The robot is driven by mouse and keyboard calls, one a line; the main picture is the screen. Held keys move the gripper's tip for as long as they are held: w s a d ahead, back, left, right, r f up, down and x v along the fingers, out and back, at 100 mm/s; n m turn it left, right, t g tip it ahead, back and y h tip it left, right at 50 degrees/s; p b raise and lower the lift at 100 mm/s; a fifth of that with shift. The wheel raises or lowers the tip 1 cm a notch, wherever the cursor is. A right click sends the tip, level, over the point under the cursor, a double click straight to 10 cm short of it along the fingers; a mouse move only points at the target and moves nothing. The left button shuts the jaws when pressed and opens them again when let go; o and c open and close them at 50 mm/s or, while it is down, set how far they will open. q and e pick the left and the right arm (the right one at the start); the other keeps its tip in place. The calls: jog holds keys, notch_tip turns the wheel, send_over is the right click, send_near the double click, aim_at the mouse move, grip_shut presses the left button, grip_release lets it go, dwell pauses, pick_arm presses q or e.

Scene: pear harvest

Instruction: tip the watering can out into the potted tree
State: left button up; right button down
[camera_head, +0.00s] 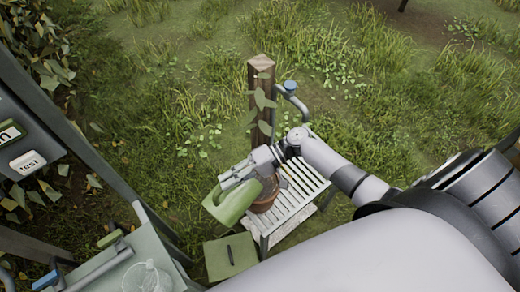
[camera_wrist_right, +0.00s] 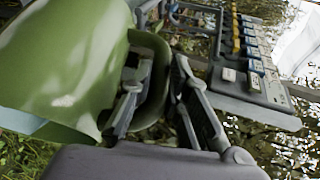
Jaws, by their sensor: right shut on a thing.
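The green watering can (camera_head: 231,203) hangs from my right gripper (camera_head: 243,176), at the left side of the brown pot (camera_head: 267,196). It looks tilted; I cannot tell whether anything flows out. In the right wrist view the can (camera_wrist_right: 65,60) fills the upper left, and the gripper's fingers (camera_wrist_right: 160,105) are closed around its green handle. The pot stands on a pale slatted bench (camera_head: 300,192), partly hidden by the gripper and can. A few leaves of a thin plant (camera_head: 262,98) show above it, in front of a wooden post. My left gripper is not in view.
A wooden post (camera_head: 261,75) and a grey pipe with a blue-topped tap (camera_head: 290,87) stand behind the bench. A green box (camera_head: 231,256) is in front. A grey-green stand with a clear vessel (camera_head: 147,277) is at lower left. Grass lies open beyond.

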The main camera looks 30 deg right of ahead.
jog(key=shift+w+d+f+b, duration=0.15)
jog(key=shift+d+f+b, duration=0.2)
jog(key=shift+b, duration=0.7)
jog(key=shift+w+d+f+b, duration=0.15)
jog(key=shift+d+b, duration=0.15)
jog(key=shift+b, duration=0.35)
jog(key=shift+d+y, duration=0.1)
jog(key=shift+y, duration=0.2)
